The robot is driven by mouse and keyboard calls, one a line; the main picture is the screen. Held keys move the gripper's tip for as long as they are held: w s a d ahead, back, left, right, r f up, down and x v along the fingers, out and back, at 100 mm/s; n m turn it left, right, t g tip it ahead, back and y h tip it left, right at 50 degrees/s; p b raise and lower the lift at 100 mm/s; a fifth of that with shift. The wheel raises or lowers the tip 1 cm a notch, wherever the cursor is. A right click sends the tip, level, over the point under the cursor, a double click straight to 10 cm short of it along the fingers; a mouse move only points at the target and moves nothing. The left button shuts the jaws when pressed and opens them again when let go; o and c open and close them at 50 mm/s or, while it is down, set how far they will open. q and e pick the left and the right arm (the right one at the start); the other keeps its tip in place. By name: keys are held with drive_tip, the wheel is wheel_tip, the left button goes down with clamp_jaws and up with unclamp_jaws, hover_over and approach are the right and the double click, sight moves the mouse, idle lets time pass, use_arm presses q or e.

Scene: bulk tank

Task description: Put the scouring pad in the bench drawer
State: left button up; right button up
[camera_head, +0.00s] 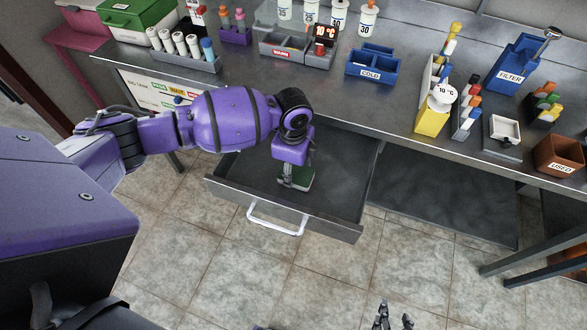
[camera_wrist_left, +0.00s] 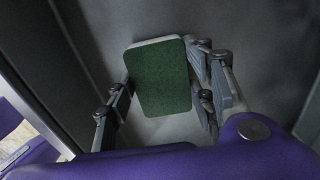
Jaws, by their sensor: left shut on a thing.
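The bench drawer (camera_head: 335,197) is pulled open below the steel bench, with a white handle on its front. My left gripper (camera_head: 295,178) is inside the drawer's outline as seen from the head. It is shut on the scouring pad (camera_head: 304,181), a green pad with a pale edge. In the left wrist view the pad (camera_wrist_left: 160,80) sits between the fingers of the left gripper (camera_wrist_left: 165,100), over the grey drawer floor. I cannot tell whether the pad touches the floor. My right gripper (camera_head: 393,316) shows at the bottom edge of the head view, away from the drawer; its fingertips appear apart.
The steel bench (camera_head: 400,120) runs above the drawer. On it stand a blue COLD tray (camera_head: 372,70), a blue FILTER bin (camera_head: 513,68), a brown USED box (camera_head: 558,156) and a yellow box (camera_head: 432,115). The drawer's right part is empty. Tiled floor lies clear in front.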

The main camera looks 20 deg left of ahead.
sight(293, 172)
use_arm(q)
drive_tip(key=shift+f, duration=0.2)
drive_tip(key=shift+f, duration=0.1)
drive_tip(key=shift+f, duration=0.15)
drive_tip(key=o, duration=1)
drive_tip(key=shift+r, duration=0.2)
wheel_tip(293, 172, up, 12)
drive_tip(key=shift+p, duration=0.45)
